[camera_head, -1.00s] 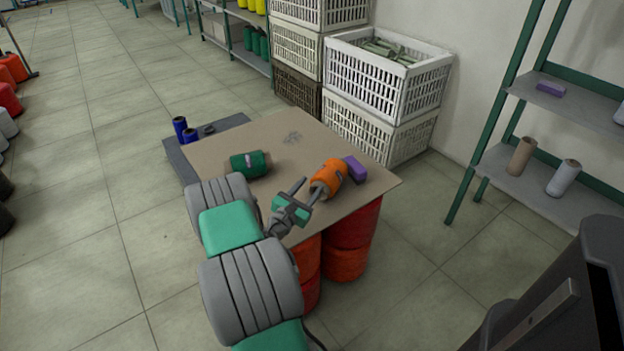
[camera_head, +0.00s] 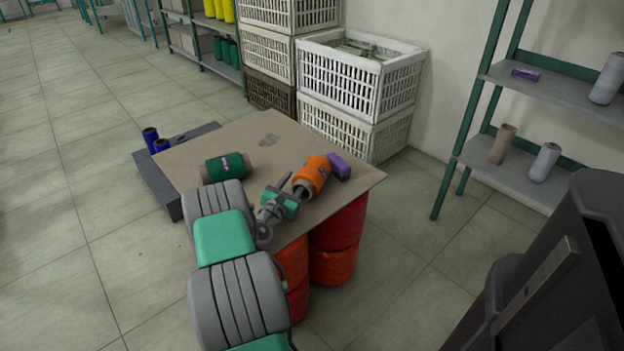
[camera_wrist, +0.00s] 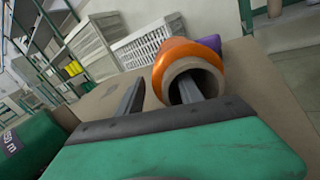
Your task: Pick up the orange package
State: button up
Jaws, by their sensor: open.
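The orange package (camera_head: 312,174) is an orange thread bobbin on a cardboard tube. It lies on its side on the brown board tabletop (camera_head: 215,139), near the right end. My gripper (camera_head: 286,184) is open at the near end of the package. In the wrist view the orange package (camera_wrist: 184,53) shows its hollow tube end facing me. One finger of my gripper (camera_wrist: 160,92) reaches into the tube opening, and the other is outside it, to the left. The tube wall lies between the fingers. The far end of the package is hidden.
White crates (camera_head: 358,85) are stacked behind, and a shelf (camera_head: 520,176) stands right.

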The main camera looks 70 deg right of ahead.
grip_shut()
dwell(0.4)
jog(key=shift+r, duration=0.1)
dwell(0.9)
